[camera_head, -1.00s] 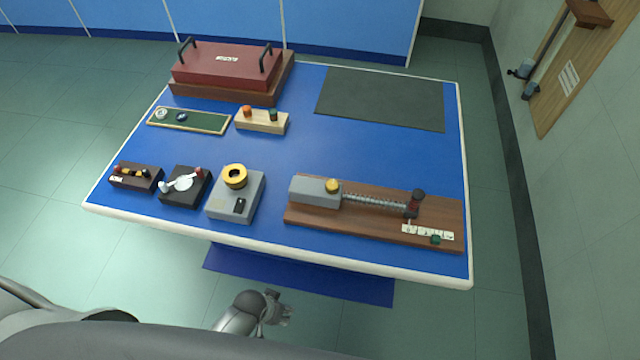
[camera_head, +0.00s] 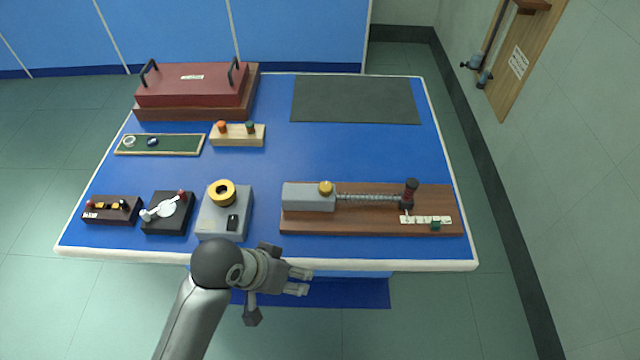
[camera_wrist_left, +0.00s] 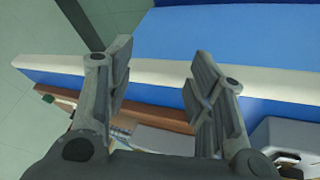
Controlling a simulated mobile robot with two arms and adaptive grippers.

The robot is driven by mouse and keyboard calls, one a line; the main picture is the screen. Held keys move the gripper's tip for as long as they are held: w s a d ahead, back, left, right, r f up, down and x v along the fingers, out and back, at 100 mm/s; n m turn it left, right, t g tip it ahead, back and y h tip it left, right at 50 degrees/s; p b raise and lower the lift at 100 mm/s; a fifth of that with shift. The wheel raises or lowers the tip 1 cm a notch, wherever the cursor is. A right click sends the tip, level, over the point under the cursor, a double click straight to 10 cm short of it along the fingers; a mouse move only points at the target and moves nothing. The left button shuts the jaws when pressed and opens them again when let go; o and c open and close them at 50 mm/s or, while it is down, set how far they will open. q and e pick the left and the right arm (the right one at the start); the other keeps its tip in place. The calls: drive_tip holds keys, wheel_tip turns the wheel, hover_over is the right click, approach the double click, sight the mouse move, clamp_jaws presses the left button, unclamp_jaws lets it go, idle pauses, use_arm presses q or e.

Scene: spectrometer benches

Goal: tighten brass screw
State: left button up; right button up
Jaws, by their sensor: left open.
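The block is at the left end of a brown wooden board (camera_head: 375,226) near the table's front edge. My left gripper (camera_head: 306,281) is in front of that edge, nearer to me than the board and apart from it. In the left wrist view its two fingers (camera_wrist_left: 158,60) are spread with nothing between them. The brass knob cannot be made out in the wrist view. My right gripper is not in view.
A coiled spring (camera_head: 368,199) and a dark red post (camera_head: 410,193) are on the board. A grey box with a brass ring (camera_head: 223,192) stands to its left, beside two small dark instruments. A red case (camera_head: 190,93) is at the back left. The blue table middle (camera_head: 310,150) is clear.

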use_arm(q)
drive_tip(key=w+d+r+m, duration=0.1)
drive_tip(key=d, duration=0.2)
drive_tip(key=w+d+r+m+g+h, duration=0.1)
drive_tip(key=w+d, duration=0.1)
drive_tip(key=d, duration=0.1)
drive_tip(key=w+d+r, duration=0.1)
drive_tip(key=w+d, duration=0.1)
drive_tip(key=d, duration=0.1)
drive_tip(key=shift+d+r+m+g+h, duration=0.3)
drive_tip(key=shift+r+m, duration=0.1)
drive_tip(key=w+d+r+m+g+y, duration=0.1)
drive_tip(key=w+d+r+m, duration=0.1)
drive_tip(key=w+d+r, duration=0.15)
drive_tip(key=n+y, duration=0.1)
drive_tip(key=y, duration=0.4)
approach(326, 186)
drive_tip(key=shift+g, duration=0.4)
drive_tip(key=f, duration=0.3)
drive_tip(key=f+p, duration=0.1)
drive_tip(key=f, duration=0.5)
drive_tip(key=shift+w+a, duration=0.1)
drive_tip(key=shift+w, duration=0.3)
drive_tip(key=c, duration=1)
